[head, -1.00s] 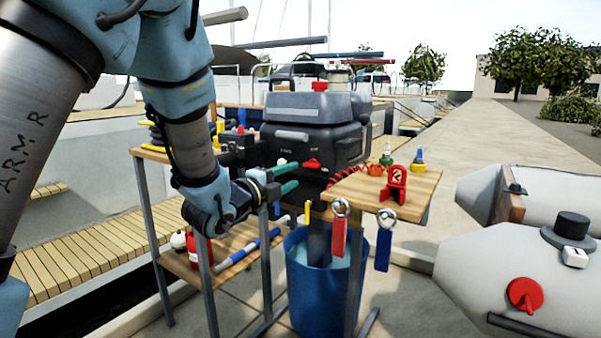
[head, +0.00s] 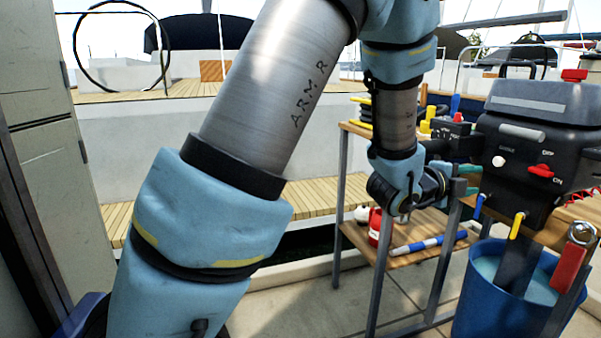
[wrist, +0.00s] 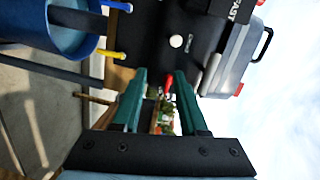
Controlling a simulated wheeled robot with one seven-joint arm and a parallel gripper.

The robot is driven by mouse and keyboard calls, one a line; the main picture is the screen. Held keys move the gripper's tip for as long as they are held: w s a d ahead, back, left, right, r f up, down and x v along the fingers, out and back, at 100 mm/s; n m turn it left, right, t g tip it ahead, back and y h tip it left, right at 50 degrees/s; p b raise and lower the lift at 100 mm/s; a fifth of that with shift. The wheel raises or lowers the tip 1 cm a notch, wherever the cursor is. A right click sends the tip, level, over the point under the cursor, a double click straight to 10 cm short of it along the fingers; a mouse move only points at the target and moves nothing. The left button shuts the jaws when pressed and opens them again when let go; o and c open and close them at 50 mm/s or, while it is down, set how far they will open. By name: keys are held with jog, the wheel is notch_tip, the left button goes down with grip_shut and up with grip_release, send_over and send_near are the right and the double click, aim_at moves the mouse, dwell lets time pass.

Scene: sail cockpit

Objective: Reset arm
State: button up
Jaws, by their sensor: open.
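My gripper (wrist: 158,105) is open in the wrist view, its two green fingers apart with nothing held between them. The wrist picture is turned on its side. In the head view my gripper (head: 466,180) is at the end of my bent arm, in front of the black outboard motor (head: 540,140) and partly hidden by my wrist. The motor also shows beyond the fingers in the wrist view (wrist: 190,25). A red switch (head: 541,171) and a white knob (head: 498,161) are on the motor's face.
A blue bucket (head: 472,306) of water stands under the motor. A wooden shelf (head: 405,262) holds a red container (head: 375,226) and a blue-and-white tube (head: 420,243). A red tag (head: 568,268) hangs at the right bench. A grey cabinet (head: 40,150) stands at the left.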

jog(key=w+a+f+n+t+y, duration=0.1)
jog(key=w+a+f+n+y, duration=0.3)
jog(key=a, duration=0.5)
jog(key=w+a+f+n+y, duration=0.2)
jog(key=w+a+n+y, duration=0.1)
jog(key=a+n, duration=0.5)
jog(key=w+a+f+n+t+y, duration=0.1)
jog(key=w+a+f+n+y, duration=0.2)
jog(key=a, duration=0.7)
jog(key=s+a+f+n+g+y, duration=0.1)
jog(key=s+a+n+g+y, duration=0.25)
jog(key=s+a+n, duration=0.45)
jog(key=s+a+f+n+g+y, duration=0.15)
jog(key=s+a+n+g, duration=0.35)
jog(key=a, duration=0.6)
notch_tip(320, 180, up, 27)
jog(key=t+p, duration=0.1)
jog(key=p, duration=2.6)
jog(key=shift+s+d+n+t, duration=0.25)
jog(key=shift+d+n+t, duration=0.05)
jog(key=shift+t, duration=0.05)
